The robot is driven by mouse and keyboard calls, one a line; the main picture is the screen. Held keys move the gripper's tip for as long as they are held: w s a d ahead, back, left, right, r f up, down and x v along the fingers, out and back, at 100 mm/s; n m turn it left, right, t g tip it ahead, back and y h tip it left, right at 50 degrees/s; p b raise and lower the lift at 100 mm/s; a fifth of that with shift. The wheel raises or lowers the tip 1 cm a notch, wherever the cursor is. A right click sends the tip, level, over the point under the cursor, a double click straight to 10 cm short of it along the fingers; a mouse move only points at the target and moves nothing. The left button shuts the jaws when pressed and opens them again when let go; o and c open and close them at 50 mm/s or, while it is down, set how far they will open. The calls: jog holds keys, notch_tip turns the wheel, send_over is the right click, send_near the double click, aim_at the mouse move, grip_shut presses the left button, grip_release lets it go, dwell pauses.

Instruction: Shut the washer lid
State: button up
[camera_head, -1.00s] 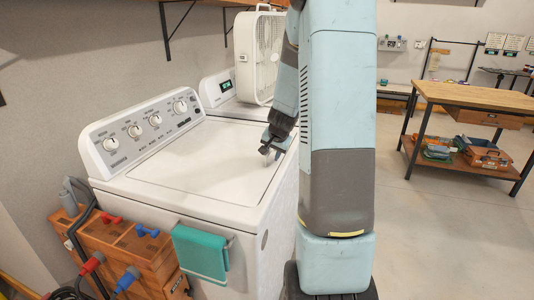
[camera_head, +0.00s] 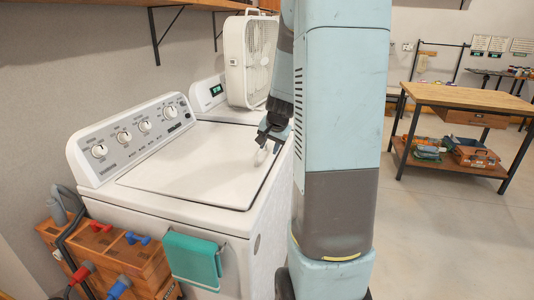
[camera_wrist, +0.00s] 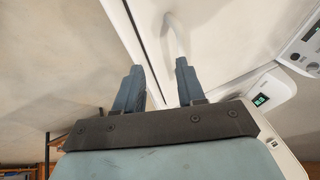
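The white washer (camera_head: 210,225) stands at the left with its control panel (camera_head: 130,140) at the back. Its lid (camera_head: 195,165) lies flat or nearly flat over the top. A thin dark line runs along its front and right edges, and I cannot tell if it is fully seated. My gripper (camera_head: 266,136) is over the lid's right side, pointing down. In the wrist view my gripper (camera_wrist: 158,65) has its two fingers apart with nothing held between them. A white handle-like bar (camera_wrist: 177,36) stands just beyond the fingertips, and I see no clear contact.
A second white machine with a box fan (camera_head: 250,60) on it stands behind the washer. A teal towel (camera_head: 192,259) hangs on the washer's front. A wooden cabinet (camera_head: 105,250) with dumbbells is at the front left. A workbench (camera_head: 470,100) stands right; floor between is clear.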

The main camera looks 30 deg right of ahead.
aim_at(256, 180)
jog(key=v, duration=0.5)
jog(key=shift+a+r, duration=0.1)
jog(key=shift+r, duration=0.15)
jog(key=shift+c, duration=0.4)
jog(key=shift+a, duration=0.15)
jog(key=shift+c, duration=0.7)
jog(key=a, duration=0.1)
jog(key=a+g, duration=0.1)
jog(key=a, duration=0.1)
jog(key=a+g+y, duration=0.1)
jog(key=shift+w+a+r+n, duration=0.15)
jog(key=shift+r+n, duration=0.2)
jog(key=shift+n, duration=0.05)
jog(key=c, duration=0.4)
jog(key=a+g, duration=0.1)
jog(key=s+a+r+g, duration=0.1)
jog(key=g, duration=0.1)
jog(key=shift+s+a+r, duration=0.1)
jog(key=shift+a+r, duration=0.2)
jog(key=shift+a, duration=0.05)
grip_shut()
jog(key=shift+g, duration=0.4)
jog(key=f, duration=1.3)
jog(key=shift+s+f, duration=0.25)
jog(key=shift+s, duration=0.15)
